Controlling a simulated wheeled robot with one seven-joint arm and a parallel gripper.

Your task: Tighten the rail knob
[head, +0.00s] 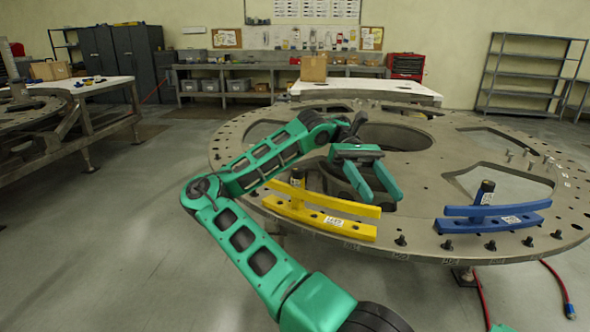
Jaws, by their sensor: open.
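Two curved rails sit at the near edge of the round grey turret plate (425,240). The yellow rail (322,216) is on the left and the blue rail (495,218) on the right. A dark upright knob (485,190) stands on the blue rail. A similar dark knob (297,177) stands on the yellow rail, near its left part. The picture does not show which knob is meant or how tight either is. My gripper (383,196) is open and empty, its green fingers above the plate behind the yellow rail's right end. It appears apart from both knobs.
Several dark bolts (490,245) stand along the plate's near rim, and several pins (528,153) on its right side. The plate has large openings. A white-topped table (370,88) with a cardboard box (313,68) is behind. The floor at left is clear.

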